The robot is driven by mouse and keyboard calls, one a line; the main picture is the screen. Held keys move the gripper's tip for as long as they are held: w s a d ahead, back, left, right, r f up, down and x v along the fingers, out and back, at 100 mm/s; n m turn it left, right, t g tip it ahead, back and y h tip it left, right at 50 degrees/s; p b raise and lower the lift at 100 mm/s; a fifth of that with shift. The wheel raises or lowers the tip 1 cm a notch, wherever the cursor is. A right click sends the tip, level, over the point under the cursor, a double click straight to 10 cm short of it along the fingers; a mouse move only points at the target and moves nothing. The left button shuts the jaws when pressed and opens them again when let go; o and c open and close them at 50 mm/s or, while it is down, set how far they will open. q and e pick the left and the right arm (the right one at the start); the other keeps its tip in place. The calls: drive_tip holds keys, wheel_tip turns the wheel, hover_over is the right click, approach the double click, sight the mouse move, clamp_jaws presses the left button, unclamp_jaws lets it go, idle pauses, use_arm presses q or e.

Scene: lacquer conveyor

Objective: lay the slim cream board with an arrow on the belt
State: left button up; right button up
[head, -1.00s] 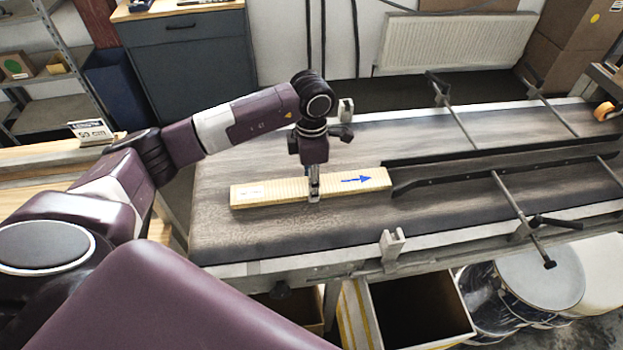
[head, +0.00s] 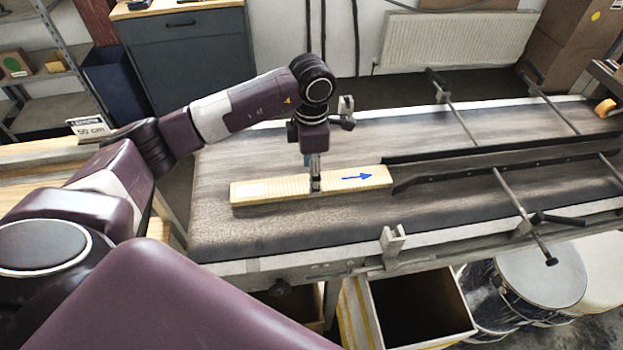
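The slim cream board (head: 270,190) lies flat on the dark belt (head: 250,228), near its left end. A blue arrow (head: 356,177) on its top points right, towards the guide rails, and a pale label is near its left end. My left gripper (head: 315,187) points down over the board's middle, its fingers seen nearly edge-on, so their gap is hard to see. It stands a little higher than before while the board lies still, so it appears open and no longer holding the board. My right gripper is not in view.
Two dark guide rails (head: 470,168) begin at the board's right end and run right, held by rods and clamps. A grey bracket (head: 392,243) stands on the belt's near edge. An open box (head: 415,308) and drums (head: 540,275) stand below. The belt's left end is clear.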

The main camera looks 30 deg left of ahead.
use_arm(q)
wheel_tip(320, 180, up, 10)
drive_tip(key=b, duration=0.2)
drive_tip(key=shift+b, duration=0.3)
drive_tip(key=shift+f, duration=0.1)
